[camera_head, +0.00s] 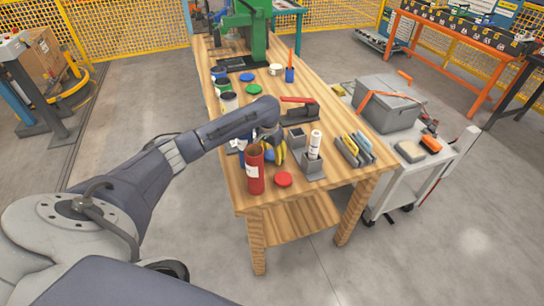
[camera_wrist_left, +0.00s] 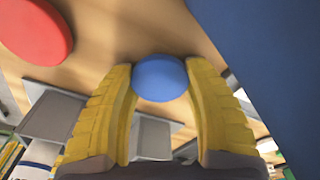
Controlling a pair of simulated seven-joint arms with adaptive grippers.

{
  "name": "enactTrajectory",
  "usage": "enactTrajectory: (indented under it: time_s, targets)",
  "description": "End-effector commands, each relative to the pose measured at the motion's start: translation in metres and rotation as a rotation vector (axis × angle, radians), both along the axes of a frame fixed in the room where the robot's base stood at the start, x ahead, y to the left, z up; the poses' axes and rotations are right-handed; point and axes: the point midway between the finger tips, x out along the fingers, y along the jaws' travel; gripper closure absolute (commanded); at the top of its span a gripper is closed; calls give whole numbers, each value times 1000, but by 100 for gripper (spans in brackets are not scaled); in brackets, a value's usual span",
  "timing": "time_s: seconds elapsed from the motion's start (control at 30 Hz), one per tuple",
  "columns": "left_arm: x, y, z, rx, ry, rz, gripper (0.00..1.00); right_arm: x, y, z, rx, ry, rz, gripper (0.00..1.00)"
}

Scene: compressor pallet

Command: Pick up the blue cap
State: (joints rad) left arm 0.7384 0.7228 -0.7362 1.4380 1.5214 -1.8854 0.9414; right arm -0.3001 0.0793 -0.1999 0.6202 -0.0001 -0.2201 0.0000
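The blue cap (camera_wrist_left: 160,78) shows in the left wrist view between the yellow fingers of my left gripper (camera_wrist_left: 160,85). Its edges meet both fingers in the picture, but I cannot tell whether they press on it. In the head view my left gripper (camera_head: 276,151) is low over the near part of the wooden table, behind the red can (camera_head: 254,172). A bit of blue (camera_head: 267,155) shows beside its fingers. The cap's underside is hidden, so I cannot tell whether it rests on the table. My right gripper is not in view.
A red cap (camera_head: 283,179) lies right of the red can, also in the left wrist view (camera_wrist_left: 35,28). A grey holder (camera_head: 312,165) with a white tube stands to the right. A red-handled clamp (camera_head: 299,108) and several cans and caps lie farther back.

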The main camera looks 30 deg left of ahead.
Motion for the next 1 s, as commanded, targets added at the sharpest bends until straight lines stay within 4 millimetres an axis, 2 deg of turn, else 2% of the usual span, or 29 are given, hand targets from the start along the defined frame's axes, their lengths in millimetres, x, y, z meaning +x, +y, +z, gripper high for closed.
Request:
enactTrajectory:
  time_s: [0.1,0.63,0.87,1.0]
  targets:
    - [0,0,0,0,0,0,62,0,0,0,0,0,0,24]
    - [0,0,6,0,-1,1,63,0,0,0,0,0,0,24]
    - [1,1,31,1,-3,-1,63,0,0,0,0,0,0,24]
    - [1,1,56,2,-5,-2,63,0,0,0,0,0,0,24]
